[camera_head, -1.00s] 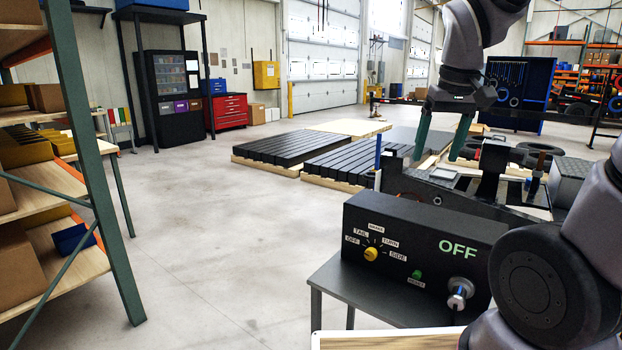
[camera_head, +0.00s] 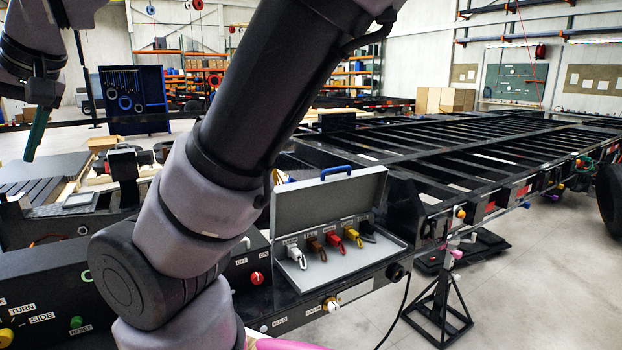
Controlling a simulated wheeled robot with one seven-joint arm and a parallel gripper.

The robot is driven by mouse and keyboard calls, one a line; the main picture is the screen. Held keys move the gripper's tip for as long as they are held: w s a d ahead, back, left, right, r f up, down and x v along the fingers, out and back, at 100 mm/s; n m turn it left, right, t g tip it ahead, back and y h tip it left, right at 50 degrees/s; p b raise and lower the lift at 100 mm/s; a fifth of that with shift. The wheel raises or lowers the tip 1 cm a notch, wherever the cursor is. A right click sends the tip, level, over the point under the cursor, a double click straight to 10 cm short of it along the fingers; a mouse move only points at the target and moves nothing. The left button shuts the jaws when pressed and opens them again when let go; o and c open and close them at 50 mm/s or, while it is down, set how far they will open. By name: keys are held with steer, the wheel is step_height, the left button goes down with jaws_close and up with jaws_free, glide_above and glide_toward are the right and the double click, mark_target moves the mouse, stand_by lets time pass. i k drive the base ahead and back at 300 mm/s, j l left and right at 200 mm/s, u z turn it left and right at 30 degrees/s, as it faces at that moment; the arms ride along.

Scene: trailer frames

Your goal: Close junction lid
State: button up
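The junction box (camera_head: 378,262) sits on the front of the black trailer frame, right of my arm. Its grey lid (camera_head: 325,217) stands open, raised at the back, with a blue handle (camera_head: 336,172) on its top edge. Inside are several labelled plugs, among them a white one (camera_head: 296,256) and a red one (camera_head: 352,236). My gripper (camera_head: 38,130) is at the far left edge, well away from the lid. One green finger shows clearly; the other is out of view or hidden, so its opening cannot be judged. My arm hides what lies left of the box.
A black control panel (camera_head: 50,326) with knobs and labels is at lower left. The trailer frame (camera_head: 470,150) stretches back to the right. A jack stand (camera_head: 440,300) stands under its front corner. A black cable hangs below the box. Bare floor is at lower right.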

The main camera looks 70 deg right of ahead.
mark_target(303, 205)
steer(key=k+z, duration=0.3)
steer(key=k+l+z, duration=0.15)
steer(key=z, duration=0.15)
steer(key=l+z, duration=0.1)
steer(key=z, duration=0.3)
steer(key=i+z, duration=0.15)
steer(key=z, duration=0.25)
steer(key=i+l+z, duration=0.1)
steer(key=z, duration=0.3)
steer(key=i+z, duration=0.1)
steer(key=z, duration=0.3)
steer(key=i+l+u, duration=0.25)
steer(key=i+l, duration=0.15)
steer(key=l, duration=0.1)
